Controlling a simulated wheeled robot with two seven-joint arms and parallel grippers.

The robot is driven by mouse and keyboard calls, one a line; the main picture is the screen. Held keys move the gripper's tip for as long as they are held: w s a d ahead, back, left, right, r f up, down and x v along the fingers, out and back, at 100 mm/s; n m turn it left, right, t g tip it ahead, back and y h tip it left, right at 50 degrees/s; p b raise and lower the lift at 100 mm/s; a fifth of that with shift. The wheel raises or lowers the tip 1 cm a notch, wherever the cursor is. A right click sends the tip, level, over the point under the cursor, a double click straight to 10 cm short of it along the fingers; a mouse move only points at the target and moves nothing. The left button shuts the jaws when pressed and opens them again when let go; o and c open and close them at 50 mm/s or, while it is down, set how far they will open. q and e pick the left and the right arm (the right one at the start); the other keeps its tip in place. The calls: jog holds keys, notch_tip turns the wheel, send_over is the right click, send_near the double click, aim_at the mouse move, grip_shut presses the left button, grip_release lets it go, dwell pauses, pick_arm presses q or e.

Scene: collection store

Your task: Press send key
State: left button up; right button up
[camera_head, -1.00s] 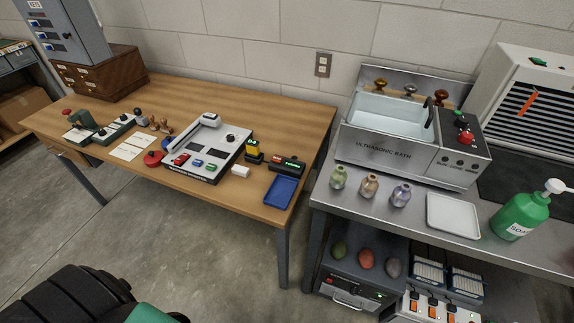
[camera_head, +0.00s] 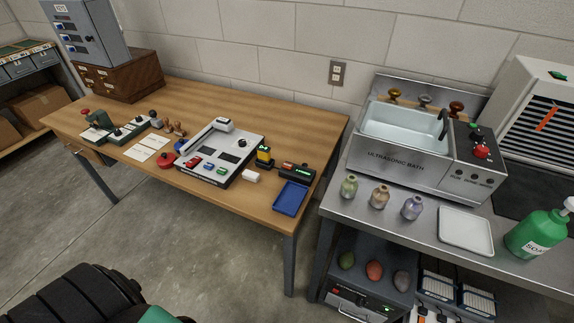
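A white desk device (camera_head: 250,143) with a dark display, a black knob and a lever sits on the wooden desk (camera_head: 250,105). Along its front edge are a red key (camera_head: 194,161), a blue key (camera_head: 208,167) and a green key (camera_head: 221,172). Its lettering is too small to read, so I cannot tell which key is the send key. A key device with black knobs (camera_head: 127,132) and a green device with a red knob (camera_head: 97,125) stand at the desk's left. Neither of my grippers is in view.
A round red button (camera_head: 167,160), white papers (camera_head: 147,148), a blue tray (camera_head: 291,197) and a small black box with a green display (camera_head: 297,171) lie on the desk. An ultrasonic bath (camera_head: 400,158) stands on the steel bench to the right. The floor before the desk is clear.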

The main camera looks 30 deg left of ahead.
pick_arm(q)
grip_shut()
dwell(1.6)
